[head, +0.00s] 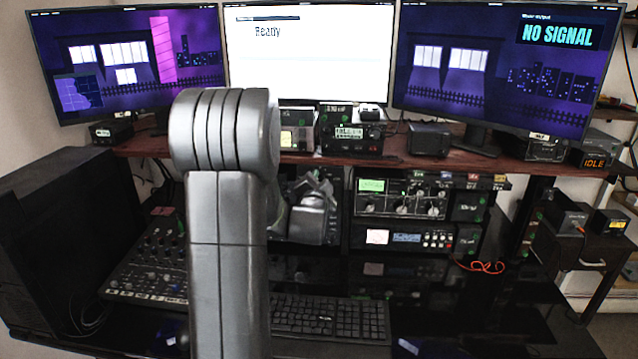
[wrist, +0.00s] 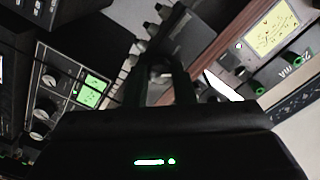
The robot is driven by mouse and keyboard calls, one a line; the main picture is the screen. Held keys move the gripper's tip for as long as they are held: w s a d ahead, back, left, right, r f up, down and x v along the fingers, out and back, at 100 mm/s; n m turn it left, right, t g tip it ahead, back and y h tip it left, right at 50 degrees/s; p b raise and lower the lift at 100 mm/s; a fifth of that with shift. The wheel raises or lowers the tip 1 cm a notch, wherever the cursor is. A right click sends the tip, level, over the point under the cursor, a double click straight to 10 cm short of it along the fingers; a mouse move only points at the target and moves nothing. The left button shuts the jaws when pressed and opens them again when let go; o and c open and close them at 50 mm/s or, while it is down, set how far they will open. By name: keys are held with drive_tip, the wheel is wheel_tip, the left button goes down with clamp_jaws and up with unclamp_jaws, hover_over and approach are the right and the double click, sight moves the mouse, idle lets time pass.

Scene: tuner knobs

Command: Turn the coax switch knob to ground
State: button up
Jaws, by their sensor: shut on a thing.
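My gripper (wrist: 159,78) shows in the wrist view, its two dark fingers reaching up from its black body. It is shut on a small dark knob (wrist: 158,69) between the fingertips. The fingers hide most of this knob, and I cannot read its pointer or any label, so I cannot tell its setting. It sits just below a dark box (wrist: 188,42) in the picture.
A tuner with a green display (head: 371,186) and several knobs stands right of my arm; its display also shows in the wrist view (wrist: 93,91). A meter (wrist: 270,29) is at upper right there. A keyboard (head: 330,318) and a mixer (head: 155,262) lie on the lower desk.

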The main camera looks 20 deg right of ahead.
drive_tip(key=shift+f+b, duration=0.15)
drive_tip(key=shift+b, duration=0.15)
drive_tip(key=shift+n+b, duration=3.8)
drive_tip(key=shift+b, duration=0.1)
drive_tip(key=o, duration=1)
drive_tip(key=b+v, duration=0.1)
drive_tip(key=v, duration=1.2)
drive_tip(key=shift+s+a, duration=0.25)
drive_tip(key=shift+a, duration=0.05)
